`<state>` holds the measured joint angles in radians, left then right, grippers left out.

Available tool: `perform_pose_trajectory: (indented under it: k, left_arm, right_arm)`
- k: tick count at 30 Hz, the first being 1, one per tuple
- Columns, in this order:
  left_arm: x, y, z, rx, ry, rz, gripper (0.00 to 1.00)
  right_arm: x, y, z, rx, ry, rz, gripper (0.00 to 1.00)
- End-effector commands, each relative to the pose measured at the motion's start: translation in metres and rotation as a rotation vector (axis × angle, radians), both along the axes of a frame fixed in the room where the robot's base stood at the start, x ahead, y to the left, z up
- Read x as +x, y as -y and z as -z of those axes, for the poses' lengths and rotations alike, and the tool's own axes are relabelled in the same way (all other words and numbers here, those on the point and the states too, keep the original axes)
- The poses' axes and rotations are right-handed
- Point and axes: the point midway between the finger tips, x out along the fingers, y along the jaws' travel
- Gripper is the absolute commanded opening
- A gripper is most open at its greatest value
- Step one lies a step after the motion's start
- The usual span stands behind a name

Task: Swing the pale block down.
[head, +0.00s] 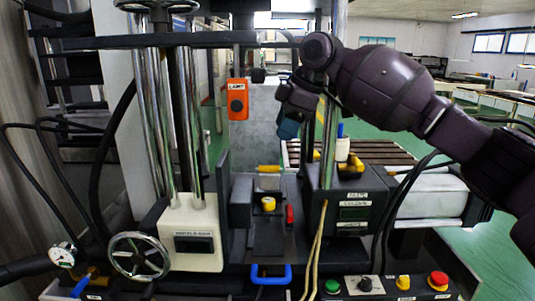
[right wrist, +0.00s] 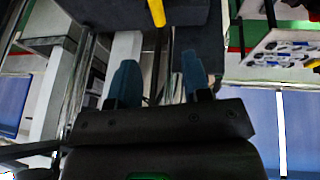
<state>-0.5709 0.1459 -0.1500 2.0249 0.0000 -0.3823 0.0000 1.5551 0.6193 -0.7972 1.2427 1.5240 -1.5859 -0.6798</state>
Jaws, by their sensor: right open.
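My right gripper (head: 288,126) hangs near the centre of the head view, in front of a pale grey upright panel (head: 262,120) of the machine. Its blue fingers stand apart and empty in the right wrist view (right wrist: 160,82). A pale cream block (head: 190,235) stands at the left of the machine, beside a handwheel. A small pale piece (head: 267,183) lies below a yellow handle (head: 268,168) at the machine's centre, under and left of my gripper. I cannot tell which is the pale block of the task. My left gripper is not in view.
Chrome columns (head: 190,130) stand at the left and a post (head: 330,140) close to my right gripper. An orange box (head: 238,98) hangs left of it. A yellow knob (head: 268,203) and blue handle (head: 271,275) sit lower down. Buttons (head: 437,280) line the front right.

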Motion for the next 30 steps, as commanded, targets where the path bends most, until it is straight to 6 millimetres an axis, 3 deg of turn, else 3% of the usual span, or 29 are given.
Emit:
perform_pose_trajectory:
  k: [7,13,21,30]
  left_arm:
    - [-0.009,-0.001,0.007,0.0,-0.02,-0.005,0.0]
    - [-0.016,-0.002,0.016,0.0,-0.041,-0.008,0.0]
    - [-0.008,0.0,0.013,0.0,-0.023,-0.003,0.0]
    - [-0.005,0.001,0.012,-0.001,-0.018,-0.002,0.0]
  right_arm:
    - [0.001,-0.004,0.011,-0.004,-0.003,-0.004,0.44]
    - [0.007,-0.015,0.041,-0.003,-0.004,-0.002,0.44]
    - [0.013,-0.032,0.08,-0.003,-0.004,-0.002,0.44]
    - [0.016,-0.041,0.099,-0.002,-0.002,-0.003,0.44]
